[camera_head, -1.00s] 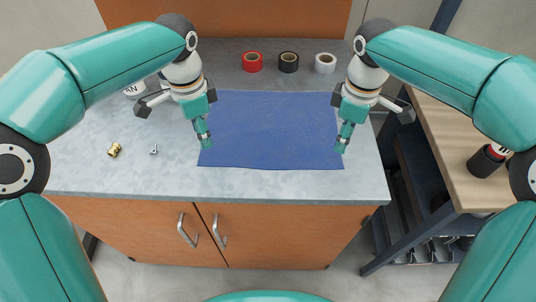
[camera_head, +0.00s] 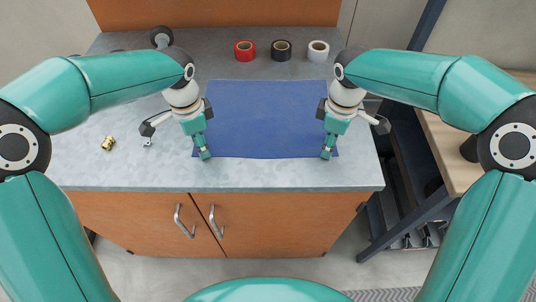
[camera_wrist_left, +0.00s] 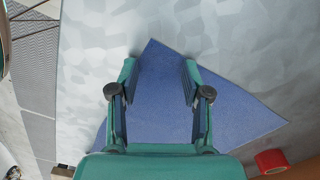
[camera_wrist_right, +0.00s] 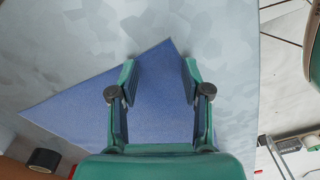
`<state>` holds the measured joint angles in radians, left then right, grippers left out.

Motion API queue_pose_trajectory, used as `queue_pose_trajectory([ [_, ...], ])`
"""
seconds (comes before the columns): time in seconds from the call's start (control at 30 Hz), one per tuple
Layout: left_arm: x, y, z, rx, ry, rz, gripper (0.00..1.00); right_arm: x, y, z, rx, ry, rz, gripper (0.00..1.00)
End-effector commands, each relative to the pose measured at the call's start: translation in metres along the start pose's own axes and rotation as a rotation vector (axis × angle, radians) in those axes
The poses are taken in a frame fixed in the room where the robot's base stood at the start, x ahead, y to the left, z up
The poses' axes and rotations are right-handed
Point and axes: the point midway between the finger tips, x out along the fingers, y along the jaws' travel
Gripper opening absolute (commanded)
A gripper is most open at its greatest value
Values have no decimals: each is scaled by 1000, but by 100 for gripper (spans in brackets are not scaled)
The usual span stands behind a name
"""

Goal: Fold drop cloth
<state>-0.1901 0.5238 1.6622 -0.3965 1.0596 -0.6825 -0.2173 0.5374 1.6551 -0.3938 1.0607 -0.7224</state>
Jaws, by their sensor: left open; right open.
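A blue drop cloth (camera_head: 265,120) lies flat and spread out on the grey worktop. My left gripper (camera_head: 204,156) is at its near left corner, and my right gripper (camera_head: 327,155) is at its near right corner. In the left wrist view the open fingers (camera_wrist_left: 158,85) stand either side of a cloth corner (camera_wrist_left: 155,60). In the right wrist view the open fingers (camera_wrist_right: 158,85) likewise straddle a cloth corner (camera_wrist_right: 160,60). Neither gripper holds the cloth. Whether the fingertips touch it, I cannot tell.
Red (camera_head: 244,51), black (camera_head: 281,50) and white (camera_head: 318,51) tape rolls stand behind the cloth. A brass fitting (camera_head: 108,143) and a small metal part (camera_head: 147,141) lie to the left. A wooden bench (camera_head: 450,150) stands at the right. The worktop's front strip (camera_head: 260,175) is clear.

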Motion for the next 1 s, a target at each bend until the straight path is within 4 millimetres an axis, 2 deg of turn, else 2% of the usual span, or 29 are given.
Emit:
queue_pose_trajectory([
  [0.13,4,0,0,0,0,0,48,4,0,0,-1,0,0,48],
  [0.7,5,0,1,0,-3,3,1,4,0,0,-1,-2,-2,0],
  [1.0,6,1,1,1,-4,4,0,5,0,1,0,-3,-2,0],
])
